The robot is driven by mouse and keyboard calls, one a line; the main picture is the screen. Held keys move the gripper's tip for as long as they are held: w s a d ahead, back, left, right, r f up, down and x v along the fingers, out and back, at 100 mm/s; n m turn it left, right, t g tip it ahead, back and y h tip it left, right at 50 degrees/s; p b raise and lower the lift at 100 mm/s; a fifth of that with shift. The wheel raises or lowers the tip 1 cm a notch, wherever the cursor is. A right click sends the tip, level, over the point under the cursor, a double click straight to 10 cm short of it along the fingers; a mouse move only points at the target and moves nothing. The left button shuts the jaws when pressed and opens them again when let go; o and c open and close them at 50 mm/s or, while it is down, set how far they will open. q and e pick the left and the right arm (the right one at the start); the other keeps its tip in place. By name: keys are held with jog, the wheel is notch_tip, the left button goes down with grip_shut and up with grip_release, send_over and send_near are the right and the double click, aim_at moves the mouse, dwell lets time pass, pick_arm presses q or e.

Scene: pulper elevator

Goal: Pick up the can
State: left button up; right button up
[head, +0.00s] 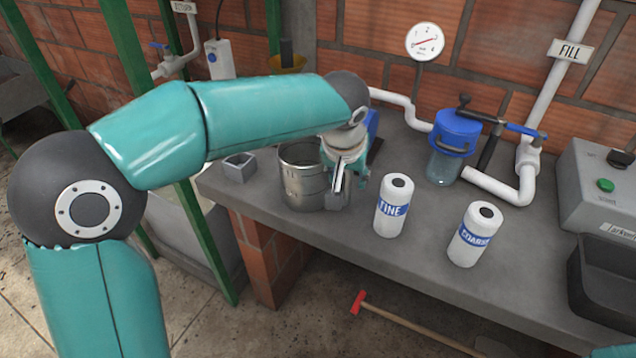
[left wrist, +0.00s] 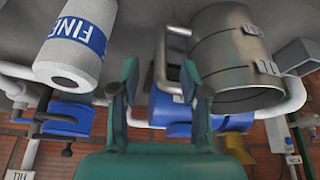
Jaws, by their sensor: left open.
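The can (head: 300,180) is a grey metal pot with a side handle, standing upright on the grey bench. In the left wrist view the can (left wrist: 235,60) is at the upper right, and its handle (left wrist: 162,60) shows between the fingertips. My left gripper (head: 348,183) is at the can's right side, by the handle, and partly covers it. In the left wrist view the left gripper (left wrist: 160,80) has its two fingers apart. I cannot tell whether they touch the handle. My right gripper is out of view.
A small grey box (head: 239,168) is left of the can. A blue-topped filter (head: 455,140) and white pipes are behind. A green post stands at left.

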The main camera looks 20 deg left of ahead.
aim_at(347, 184)
pick_arm(q)
jog(key=shift+x, duration=3.75)
jog(key=shift+a, duration=0.1)
grip_shut()
jog(key=shift+w+r, duration=0.1)
